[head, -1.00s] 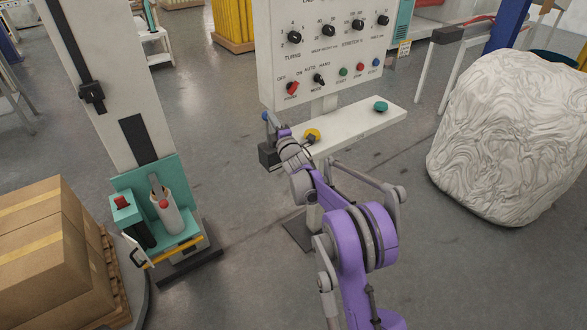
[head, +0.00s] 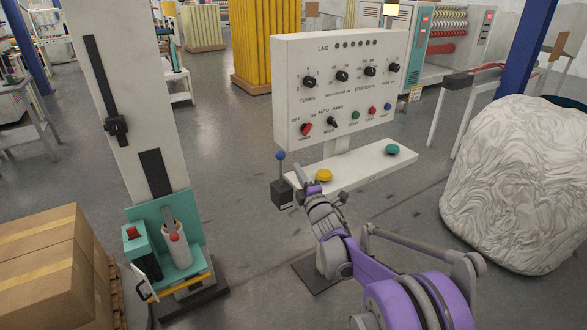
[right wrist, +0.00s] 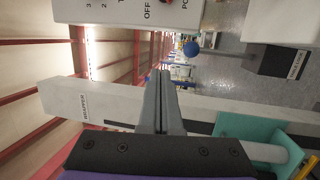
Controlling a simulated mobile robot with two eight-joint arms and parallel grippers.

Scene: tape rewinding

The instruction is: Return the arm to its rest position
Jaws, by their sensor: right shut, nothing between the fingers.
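My right arm (head: 375,270), purple and grey, reaches up from the lower right in the head view. Its gripper (head: 298,169) is small there and sits in front of the left end of the control panel's shelf, near the yellow button (head: 324,176). The right wrist view shows its two grey fingers (right wrist: 161,85) pressed together, with nothing between them. The white control panel (head: 318,50) stands behind the gripper, with knobs and small coloured buttons. My left gripper is in neither view.
A blue-knobbed lever (head: 281,156) stands just left of the gripper. A white column (head: 120,60) with a teal film carriage (head: 150,226) stands at left, beside stacked cartons (head: 40,260). A large wrapped bundle (head: 515,185) is at right. Grey floor lies open between.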

